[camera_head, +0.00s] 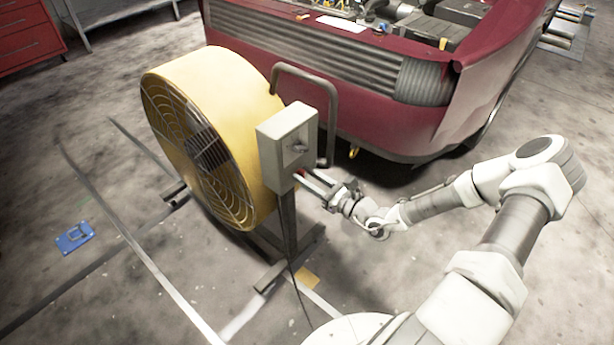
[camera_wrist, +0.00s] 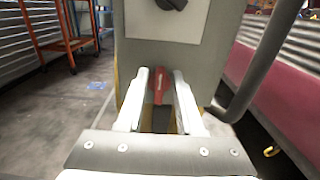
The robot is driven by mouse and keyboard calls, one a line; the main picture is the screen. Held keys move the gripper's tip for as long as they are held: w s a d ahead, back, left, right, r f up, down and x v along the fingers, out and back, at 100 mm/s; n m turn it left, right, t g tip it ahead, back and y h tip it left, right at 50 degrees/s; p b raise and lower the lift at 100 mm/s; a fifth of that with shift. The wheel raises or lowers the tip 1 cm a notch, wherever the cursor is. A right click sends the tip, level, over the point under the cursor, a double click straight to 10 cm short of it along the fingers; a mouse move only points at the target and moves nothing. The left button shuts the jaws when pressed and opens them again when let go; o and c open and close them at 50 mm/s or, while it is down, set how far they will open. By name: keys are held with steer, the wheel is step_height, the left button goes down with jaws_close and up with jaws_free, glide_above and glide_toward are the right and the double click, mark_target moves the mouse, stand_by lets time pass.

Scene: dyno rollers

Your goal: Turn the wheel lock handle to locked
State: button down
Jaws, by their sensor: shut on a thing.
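A grey control box (camera_head: 288,140) on a post stands beside the big yellow fan. A small red handle (camera_wrist: 158,82) sits low on the front of the box; in the head view only a speck of red (camera_head: 301,171) shows. My gripper (camera_head: 307,178) reaches in from the right, with its fingertips at the lower part of the box. In the wrist view, the two pale fingers of my gripper (camera_wrist: 161,80) lie on either side of the red handle and are shut on it. The fingers hide part of the handle, and its lock position cannot be told.
A dark knob (camera_head: 299,148) is on the box face, above the handle. The yellow fan (camera_head: 225,110) and its bent tube handle (camera_head: 331,110) stand close by. A red car (camera_head: 390,75) is behind. Open concrete floor lies to the left, with a blue object (camera_head: 74,237).

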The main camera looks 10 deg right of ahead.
steer(key=shift+r+p, duration=0.1)
steer(key=shift+p, duration=0.3)
steer(key=m+p, duration=0.3)
steer(key=m, duration=0.3)
steer(key=f+m+p, duration=0.1)
steer(key=m+p, duration=0.2)
steer(key=m, duration=0.3)
steer(key=d+m+p, duration=0.1)
steer(key=m+p, duration=0.2)
steer(key=m, duration=0.2)
steer(key=shift+w+f+m, duration=0.35)
steer(key=shift+m, duration=0.05)
stand_by(0.3)
steer(key=c, duration=0.9)
jaws_free()
